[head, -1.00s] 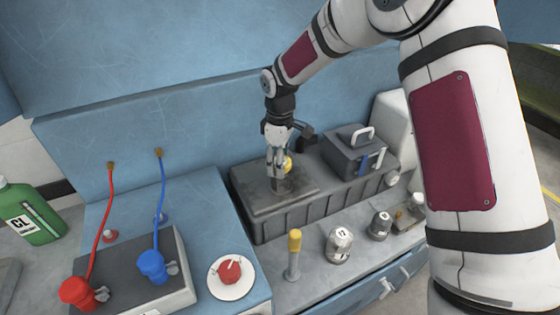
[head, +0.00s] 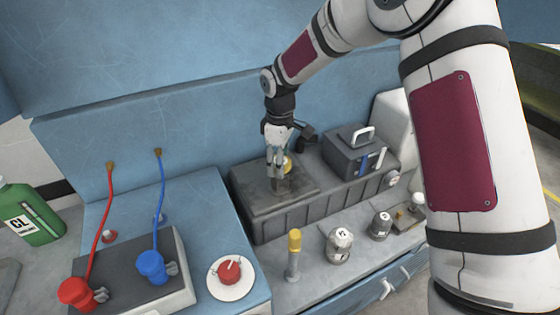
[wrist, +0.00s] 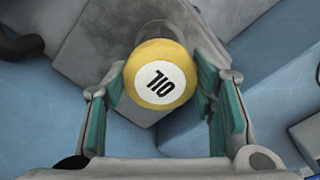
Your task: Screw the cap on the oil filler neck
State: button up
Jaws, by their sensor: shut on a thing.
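A yellow cap (wrist: 160,75) with a white disc lettered OIL shows upside down in the wrist view. My gripper (wrist: 163,90) is shut on it, with a green-padded finger on each side. In the head view my gripper (head: 278,177) points down over the grey engine block's top, and the yellow cap (head: 287,166) shows partly behind a finger. The grey oil filler neck (head: 282,187) is just below the cap, mostly covered by the fingers. I cannot tell whether the cap touches the neck.
A dark box with a handle (head: 354,152) stands to the right on the block. A yellow-topped post (head: 293,255) and several metal pieces stand along the front ledge. A red knob (head: 229,272) and red and blue hose fittings are at left.

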jog(key=shift+f, duration=0.55)
dwell(0.4)
jog(key=m, duration=0.5)
jog(key=shift+b, duration=0.35)
jog(key=shift+m, duration=0.3)
jog(key=shift+m, duration=0.6)
jog(key=m, duration=0.3)
jog(key=shift+m, duration=0.3)
jog(key=shift+m, duration=0.3)
jog(key=m, duration=0.4)
jog(key=shift+m, duration=0.3)
